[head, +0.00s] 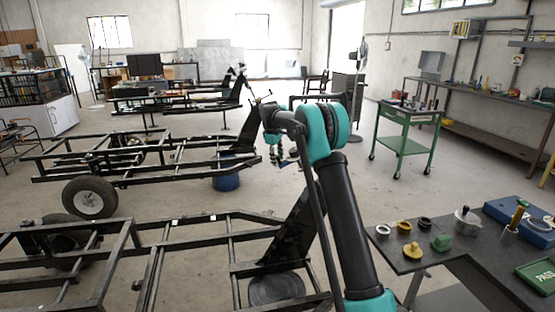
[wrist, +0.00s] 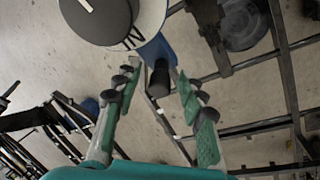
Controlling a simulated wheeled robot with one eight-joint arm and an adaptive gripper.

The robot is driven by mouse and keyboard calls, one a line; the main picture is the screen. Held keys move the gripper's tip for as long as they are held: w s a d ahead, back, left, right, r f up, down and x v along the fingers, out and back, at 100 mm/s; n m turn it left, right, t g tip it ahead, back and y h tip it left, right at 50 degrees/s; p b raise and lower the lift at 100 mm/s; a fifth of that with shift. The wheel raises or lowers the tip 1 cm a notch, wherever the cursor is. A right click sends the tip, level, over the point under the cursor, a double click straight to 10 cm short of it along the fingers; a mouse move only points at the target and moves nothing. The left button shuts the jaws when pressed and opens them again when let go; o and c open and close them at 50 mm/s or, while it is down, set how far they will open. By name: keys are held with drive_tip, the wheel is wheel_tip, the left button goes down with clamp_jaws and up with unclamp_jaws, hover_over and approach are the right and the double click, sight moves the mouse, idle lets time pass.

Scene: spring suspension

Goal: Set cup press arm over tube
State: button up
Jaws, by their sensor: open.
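My gripper (wrist: 158,85) is open, its two green-padded fingers spread apart. In the head view my gripper (head: 279,158) is partly behind my arm, over the far vehicle frame area. In the wrist view a short dark cylinder (wrist: 159,78) on a blue part (wrist: 157,50) shows between the fingertips, with no visible contact. A large dark disc with a pale rim (wrist: 100,15) lies beside it at the top. I cannot tell which part is the cup press arm or the tube.
Black tubular vehicle frames (head: 170,215) fill the left and middle. A blue drum (head: 227,178) stands on the floor. A dark bench (head: 400,258) at right holds rings, a green block and a PASS tray (head: 538,275). A green trolley (head: 405,145) stands behind, with open floor around it.

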drive_tip(key=shift+c, duration=0.5)
clamp_jaws()
drive_tip(key=shift+s, duration=0.1)
drive_tip(key=shift+s+d+n, duration=0.25)
drive_tip(key=shift+s+n, duration=0.35)
drive_tip(key=shift+s, duration=0.2)
drive_tip(key=s+d+r+n+g, duration=0.2)
drive_tip(key=s+d+n+g, duration=0.1)
drive_tip(key=s+d+n, duration=0.5)
drive_tip(key=s+d+r+n+g+h, duration=0.1)
drive_tip(key=s+d+r+n, duration=0.2)
drive_tip(key=d+n, duration=0.5)
drive_tip(key=shift+d+r+g, duration=0.3)
drive_tip(key=shift+d+r, duration=0.4)
drive_tip(key=shift+d, duration=0.05)
